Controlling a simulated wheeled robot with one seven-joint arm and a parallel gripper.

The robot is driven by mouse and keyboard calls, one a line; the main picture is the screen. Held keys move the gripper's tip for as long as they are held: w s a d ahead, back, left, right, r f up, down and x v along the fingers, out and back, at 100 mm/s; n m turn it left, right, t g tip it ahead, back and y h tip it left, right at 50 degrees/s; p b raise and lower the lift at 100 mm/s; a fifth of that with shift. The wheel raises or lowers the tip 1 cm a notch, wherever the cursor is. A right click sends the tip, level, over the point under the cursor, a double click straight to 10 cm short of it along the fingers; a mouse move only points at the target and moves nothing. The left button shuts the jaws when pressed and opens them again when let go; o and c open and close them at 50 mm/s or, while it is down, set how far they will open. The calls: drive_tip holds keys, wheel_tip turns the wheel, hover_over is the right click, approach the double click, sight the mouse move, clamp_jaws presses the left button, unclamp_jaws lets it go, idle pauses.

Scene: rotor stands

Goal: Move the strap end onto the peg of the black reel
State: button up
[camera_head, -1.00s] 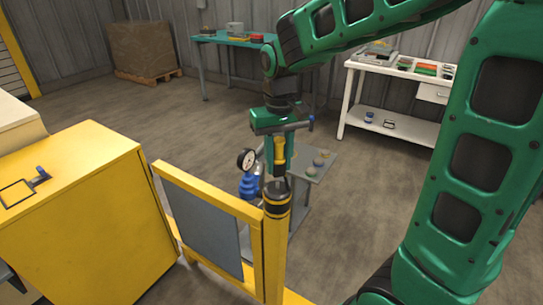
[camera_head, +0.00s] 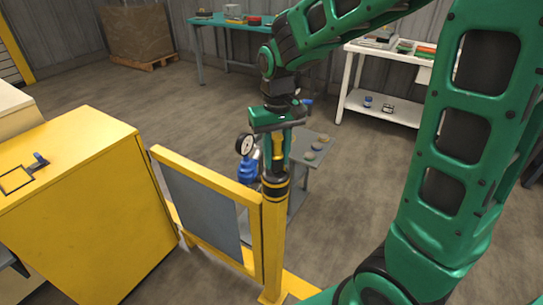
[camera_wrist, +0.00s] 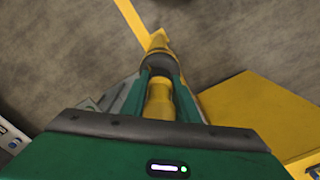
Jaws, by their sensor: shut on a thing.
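My gripper (camera_head: 276,162) is shut on a yellow cylindrical piece (camera_head: 278,145), upright between the green fingers. The piece also shows in the wrist view (camera_wrist: 159,100). It is directly over the top of a yellow post (camera_head: 273,235) with dark bands near its top. In the wrist view the post's dark top (camera_wrist: 159,63) lies just beyond the fingertips. I cannot tell whether piece and post touch. I cannot make out a strap end or a black reel with a peg in these views.
A yellow frame with a grey panel (camera_head: 205,208) joins the post at left. A yellow cabinet (camera_head: 95,215) stands further left. A round gauge (camera_head: 245,144), a blue object (camera_head: 247,173) and a small grey table (camera_head: 318,141) are close behind. Open floor lies right of the post.

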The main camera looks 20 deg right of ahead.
sight(277, 137)
drive_tip(key=shift+f, duration=0.45)
idle(0.5)
drive_tip(key=o, duration=1.2)
drive_tip(key=shift+o, duration=0.2)
drive_tip(key=shift+r, duration=0.1)
wheel_tip(277, 137, up, 11)
drive_tip(key=shift+d+f, duration=0.1)
drive_tip(key=shift+f, duration=0.1)
drive_tip(key=s+d+f+m, duration=0.3)
drive_tip(key=s+d, duration=0.5)
drive_tip(key=s, duration=0.3)
drive_tip(key=s+d+f+m, duration=0.2)
drive_tip(key=s+d+f, duration=0.2)
drive_tip(key=s+d, duration=0.4)
drive_tip(key=s, duration=0.4)
drive_tip(key=shift+d+f+m, duration=0.15)
drive_tip(key=shift+m, duration=0.25)
